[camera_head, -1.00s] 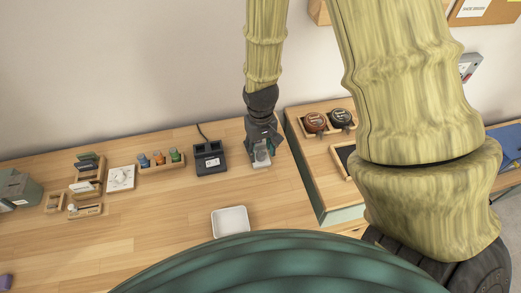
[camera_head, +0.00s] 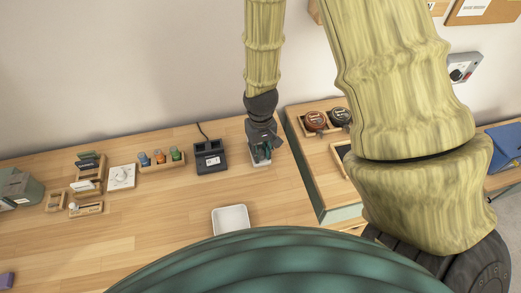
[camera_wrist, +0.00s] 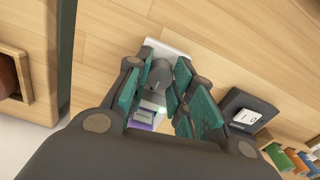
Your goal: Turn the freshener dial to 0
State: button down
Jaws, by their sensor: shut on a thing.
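The freshener (camera_wrist: 178,45) is a pale unit under my gripper in the wrist view, with a purple and white label (camera_wrist: 145,118). Its grey round dial (camera_wrist: 159,74) sits between the two teal fingers of my gripper (camera_wrist: 157,84). The gripper is shut on the dial. In the head view the gripper (camera_head: 261,152) points down over the freshener (camera_head: 260,165), which is mostly hidden. I cannot read the dial's numbers or pointer.
A black charger-like dock (camera_head: 210,158) stands just left of the freshener. A white tray (camera_head: 231,219) lies in front. A white plate with a knob (camera_head: 122,177) and a rack of small bottles (camera_head: 161,160) are further left. A raised wooden-topped unit (camera_head: 318,155) stands close on the right.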

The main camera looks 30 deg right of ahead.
aim_at(261, 152)
jog(key=shift+n, duration=0.7)
jog(key=c, duration=1.2)
grip_release()
jog(key=shift+r, duration=0.15)
jog(key=shift+r, duration=5.9)
